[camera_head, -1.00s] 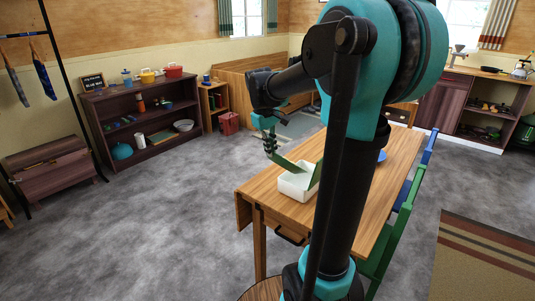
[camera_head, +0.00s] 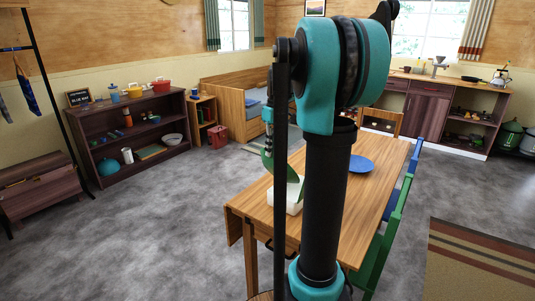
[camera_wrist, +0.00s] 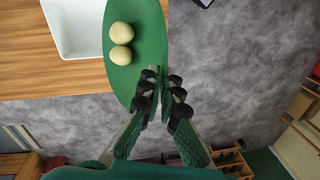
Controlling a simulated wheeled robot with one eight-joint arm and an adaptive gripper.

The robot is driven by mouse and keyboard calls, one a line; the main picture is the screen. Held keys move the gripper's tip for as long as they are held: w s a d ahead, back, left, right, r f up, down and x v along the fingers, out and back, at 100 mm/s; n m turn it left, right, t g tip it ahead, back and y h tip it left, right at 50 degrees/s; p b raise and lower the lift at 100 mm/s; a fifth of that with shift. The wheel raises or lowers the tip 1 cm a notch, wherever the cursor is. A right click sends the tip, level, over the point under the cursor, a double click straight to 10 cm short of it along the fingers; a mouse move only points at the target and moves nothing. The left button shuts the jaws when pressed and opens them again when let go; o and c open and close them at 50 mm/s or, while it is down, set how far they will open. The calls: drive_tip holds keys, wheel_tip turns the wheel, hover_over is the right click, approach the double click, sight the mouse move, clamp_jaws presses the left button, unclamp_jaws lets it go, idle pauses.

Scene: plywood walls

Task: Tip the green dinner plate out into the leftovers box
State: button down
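The green dinner plate (camera_wrist: 146,72) is held at its rim between the fingertips of my gripper (camera_wrist: 160,95). Two pale round food pieces (camera_wrist: 121,43) touch each other on the plate in the wrist view. The white leftovers box (camera_wrist: 72,40) stands on the table, beside the plate in that view. In the head view the plate (camera_head: 288,174) appears tilted above the box (camera_head: 291,207). My arm hides part of the box and plate there, and my gripper (camera_head: 267,148) shows only in part.
The wooden table (camera_head: 335,215) carries a blue plate (camera_head: 361,164) farther back. A green chair (camera_head: 384,240) and a blue chair (camera_head: 407,180) stand along its right side. A dark shelf (camera_head: 130,130) stands at the left wall. Grey floor is open left of the table.

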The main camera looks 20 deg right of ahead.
drive_tip(key=w+d+r+g+y, duration=0.2)
drive_tip(key=w+d+y, duration=0.1)
drive_tip(key=d, duration=0.5)
drive_tip(key=shift+w+y, duration=0.35)
drive_tip(key=shift+y, duration=0.45)
idle(0.7)
drive_tip(key=shift+r, duration=0.15)
idle(0.4)
